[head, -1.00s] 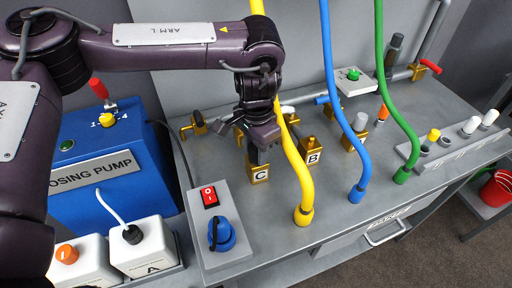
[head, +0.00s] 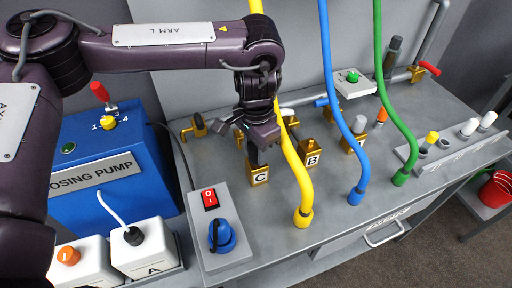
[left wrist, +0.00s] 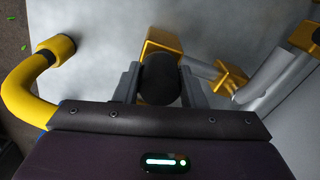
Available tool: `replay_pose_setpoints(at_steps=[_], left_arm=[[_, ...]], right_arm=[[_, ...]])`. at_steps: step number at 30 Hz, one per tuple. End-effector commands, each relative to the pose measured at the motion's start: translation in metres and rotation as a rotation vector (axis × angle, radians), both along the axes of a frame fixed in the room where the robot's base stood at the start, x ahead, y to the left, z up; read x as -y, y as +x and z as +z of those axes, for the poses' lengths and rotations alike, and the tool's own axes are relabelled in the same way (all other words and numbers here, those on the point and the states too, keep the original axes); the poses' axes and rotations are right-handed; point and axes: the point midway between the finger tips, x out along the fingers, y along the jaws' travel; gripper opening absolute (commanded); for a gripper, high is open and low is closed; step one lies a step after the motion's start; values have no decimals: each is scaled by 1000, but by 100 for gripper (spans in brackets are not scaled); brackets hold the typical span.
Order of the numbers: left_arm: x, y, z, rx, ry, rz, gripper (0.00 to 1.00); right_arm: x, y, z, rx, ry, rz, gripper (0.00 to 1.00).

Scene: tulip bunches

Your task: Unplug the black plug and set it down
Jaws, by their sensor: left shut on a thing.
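My left gripper (head: 259,146) points down over the brass block labelled C (head: 258,175) on the grey bench. Its fingers are shut on the black plug (head: 258,157), which stands upright at the top of block C; the join between them is partly hidden. In the left wrist view, the plug's dark round top (left wrist: 159,80) sits between the two grey fingers, next to brass fittings. My right gripper is not in view.
A yellow hose (head: 291,150) hangs close to the right of my left gripper. Block B (head: 311,157) stands beyond it. Blue (head: 344,125) and green (head: 392,115) hoses stand farther right. A switch box (head: 230,249) and blue pump (head: 100,200) stand to the left.

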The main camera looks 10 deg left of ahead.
Motion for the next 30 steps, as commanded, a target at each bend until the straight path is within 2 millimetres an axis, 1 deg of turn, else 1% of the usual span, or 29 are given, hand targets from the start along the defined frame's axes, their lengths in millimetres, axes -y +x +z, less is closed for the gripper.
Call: replay_pose_setpoints(at_steps=[1, 15, 26, 30], left_arm=[[0, 0, 4, 0, 0, 1, 9], [0, 0, 23, -1, -1, 1, 9], [0, 0, 24, 0, -1, 0, 9], [0, 0, 28, 1, -2, 0, 9]], right_arm=[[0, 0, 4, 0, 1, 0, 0], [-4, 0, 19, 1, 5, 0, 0], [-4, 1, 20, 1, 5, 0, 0], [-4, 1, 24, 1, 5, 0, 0]])
